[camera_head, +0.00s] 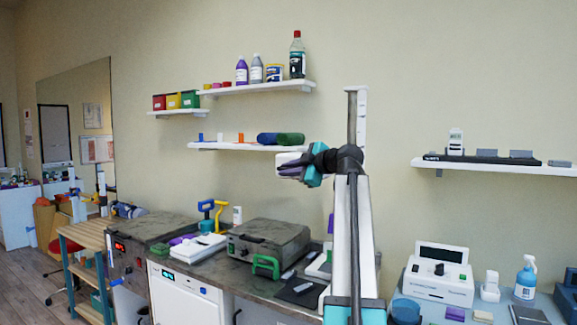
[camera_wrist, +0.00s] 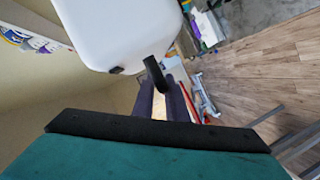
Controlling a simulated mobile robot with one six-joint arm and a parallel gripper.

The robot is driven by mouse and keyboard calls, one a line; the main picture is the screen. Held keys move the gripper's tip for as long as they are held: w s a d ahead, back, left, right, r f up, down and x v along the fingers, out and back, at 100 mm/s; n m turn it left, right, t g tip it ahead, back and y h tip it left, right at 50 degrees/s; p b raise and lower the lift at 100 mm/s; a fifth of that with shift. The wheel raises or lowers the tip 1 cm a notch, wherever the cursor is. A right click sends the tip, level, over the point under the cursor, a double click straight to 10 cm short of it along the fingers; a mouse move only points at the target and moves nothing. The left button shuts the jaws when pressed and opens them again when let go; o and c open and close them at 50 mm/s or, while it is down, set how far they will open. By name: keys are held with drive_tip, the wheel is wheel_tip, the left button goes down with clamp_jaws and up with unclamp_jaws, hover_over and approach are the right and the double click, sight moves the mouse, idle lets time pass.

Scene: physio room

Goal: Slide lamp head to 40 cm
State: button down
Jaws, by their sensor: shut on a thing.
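The white lamp head (camera_wrist: 115,28) fills the upper middle of the wrist view, with a dark curved handle (camera_wrist: 154,74) below it. My gripper (camera_wrist: 163,92) has its two purple-grey fingers shut on this handle. In the head view the pale lamp head (camera_head: 288,157) sits just above my gripper (camera_head: 288,171), partly hidden by the gripper and wrist. A dark upright pole (camera_head: 351,112) with a white strip (camera_head: 362,115) beside it rises behind my arm. Scale marks on the strip are too small to read, and my arm hides the lower part of the pole.
A shelf with rolls (camera_head: 270,139) is on the wall behind the gripper, with a bottle shelf (camera_head: 257,88) above. A counter (camera_head: 215,262) with grey boxes and a green-handled clamp stands below. The wall between the pole and the right shelf (camera_head: 490,163) is bare.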

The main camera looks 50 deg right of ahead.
drive_tip(key=shift+f+b, duration=0.95)
drive_tip(key=shift+f, duration=1.1)
drive_tip(key=c, duration=1.8)
unclamp_jaws()
drive_tip(key=shift+s+r, duration=0.1)
drive_tip(key=v, duration=1.3)
drive_tip(key=shift+s+b, duration=0.3)
drive_tip(key=shift+b, duration=0.1)
drive_tip(key=shift+a, duration=0.1)
